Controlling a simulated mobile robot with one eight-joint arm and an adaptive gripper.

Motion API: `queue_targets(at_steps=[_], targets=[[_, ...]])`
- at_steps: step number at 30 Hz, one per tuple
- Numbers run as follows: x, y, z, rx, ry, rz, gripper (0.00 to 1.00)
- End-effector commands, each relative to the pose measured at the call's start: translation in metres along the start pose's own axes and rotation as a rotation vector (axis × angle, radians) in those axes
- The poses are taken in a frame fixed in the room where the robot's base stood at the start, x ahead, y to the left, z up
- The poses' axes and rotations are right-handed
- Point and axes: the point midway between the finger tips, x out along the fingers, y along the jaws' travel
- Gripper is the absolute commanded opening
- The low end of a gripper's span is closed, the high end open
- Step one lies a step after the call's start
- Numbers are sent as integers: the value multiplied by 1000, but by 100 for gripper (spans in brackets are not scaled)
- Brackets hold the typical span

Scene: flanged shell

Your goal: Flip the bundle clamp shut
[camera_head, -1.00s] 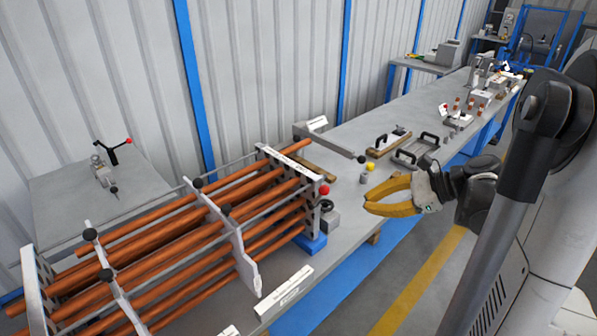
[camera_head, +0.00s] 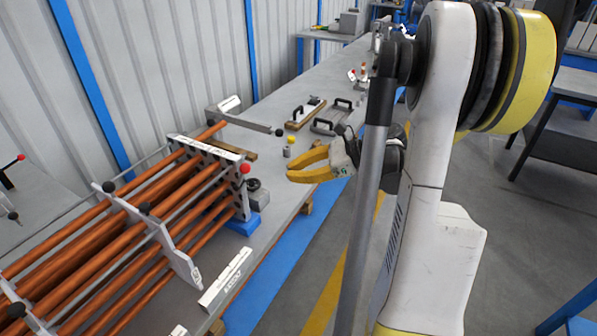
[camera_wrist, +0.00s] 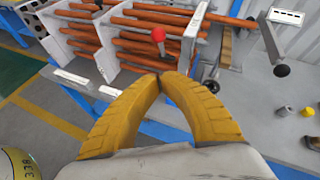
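A tube bundle of copper-coloured rods (camera_head: 120,225) lies in a frame of pale plates on the bench. A red ball knob (camera_head: 245,168) stands at the near right corner of its end plate; it also shows on a stem in the wrist view (camera_wrist: 158,34). I cannot tell for sure whether this knob belongs to the bundle clamp, or how that clamp is set. My gripper (camera_wrist: 160,76) has two yellow fingers whose tips meet, with nothing seen between them. In the head view, my gripper (camera_head: 298,169) is right of the bundle's end, apart from it.
A labelled bracket with a black-knobbed lever (camera_head: 278,132) stands behind the bundle. A grey cylinder (camera_head: 287,152) and a yellow knob (camera_head: 291,140) are close to my gripper. Black-handled plates (camera_head: 302,114) lie farther back. Another red-knobbed lever (camera_head: 12,163) is at far left.

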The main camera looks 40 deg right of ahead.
Motion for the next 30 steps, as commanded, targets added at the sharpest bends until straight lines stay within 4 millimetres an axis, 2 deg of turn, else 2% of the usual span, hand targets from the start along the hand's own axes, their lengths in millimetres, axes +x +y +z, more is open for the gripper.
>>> queue_targets(at_steps=[1,6,8,12,18,30], targets=[[14,2,-2,-2,-1,5,0],[50,2,-2,-2,-1,4,0],[60,2,0,-1,-1,4,0],[73,1,17,-1,0,3,0],[82,1,27,0,0,1,0],[82,0,29,1,2,1,0]])
